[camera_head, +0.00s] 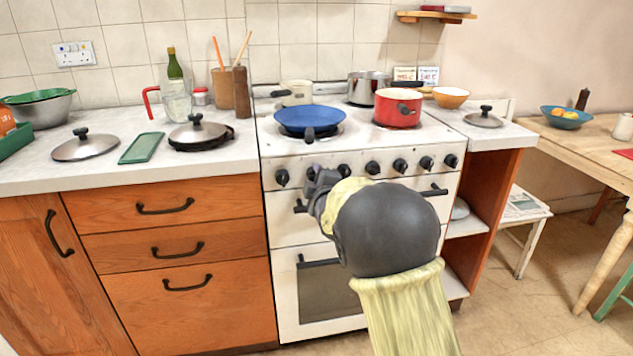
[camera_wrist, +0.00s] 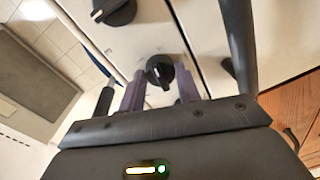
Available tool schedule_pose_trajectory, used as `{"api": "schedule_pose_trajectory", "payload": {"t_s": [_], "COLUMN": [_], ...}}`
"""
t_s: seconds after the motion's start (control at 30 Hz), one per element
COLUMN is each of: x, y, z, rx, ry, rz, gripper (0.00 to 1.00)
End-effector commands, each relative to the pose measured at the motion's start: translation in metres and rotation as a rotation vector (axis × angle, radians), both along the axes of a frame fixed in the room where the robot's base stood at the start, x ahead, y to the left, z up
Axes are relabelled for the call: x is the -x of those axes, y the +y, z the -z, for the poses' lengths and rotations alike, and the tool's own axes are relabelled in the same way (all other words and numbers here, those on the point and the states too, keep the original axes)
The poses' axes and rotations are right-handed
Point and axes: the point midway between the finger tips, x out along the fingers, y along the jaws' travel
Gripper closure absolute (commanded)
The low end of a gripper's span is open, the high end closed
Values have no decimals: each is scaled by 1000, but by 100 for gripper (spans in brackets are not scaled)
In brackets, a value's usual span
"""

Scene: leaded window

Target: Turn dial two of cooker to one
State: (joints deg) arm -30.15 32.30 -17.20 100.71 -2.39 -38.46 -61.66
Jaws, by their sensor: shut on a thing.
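The white cooker (camera_head: 290,235) has a row of several black dials along its front panel. My gripper (camera_head: 318,178) is at the second dial from the left and largely covers it in the head view. In the wrist view, that dial (camera_wrist: 160,72) sits between the two purple-grey fingers of my gripper (camera_wrist: 160,90), which are shut on it. Its pale pointer mark shows, but I cannot read a number beside it. The first dial (camera_head: 283,178) is just left of my gripper, and the third dial (camera_head: 343,170) is just right.
A blue frying pan (camera_head: 310,119) stands on the hob, its handle jutting forward above the dials. A red pot (camera_head: 398,107) stands to its right. A dark cooker door handle (camera_wrist: 238,40) passes close beside my gripper. Wooden drawers (camera_head: 180,300) flank the cooker at left.

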Motion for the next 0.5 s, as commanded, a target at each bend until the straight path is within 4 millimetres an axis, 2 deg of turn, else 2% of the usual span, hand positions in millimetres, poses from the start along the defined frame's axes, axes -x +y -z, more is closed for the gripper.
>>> {"api": "schedule_pose_trajectory", "payload": {"t_s": [0.5], "x": [1], "y": [2], "z": [3], "rx": [444], "ry": [-124], "rz": [-2], "gripper": [90]}}
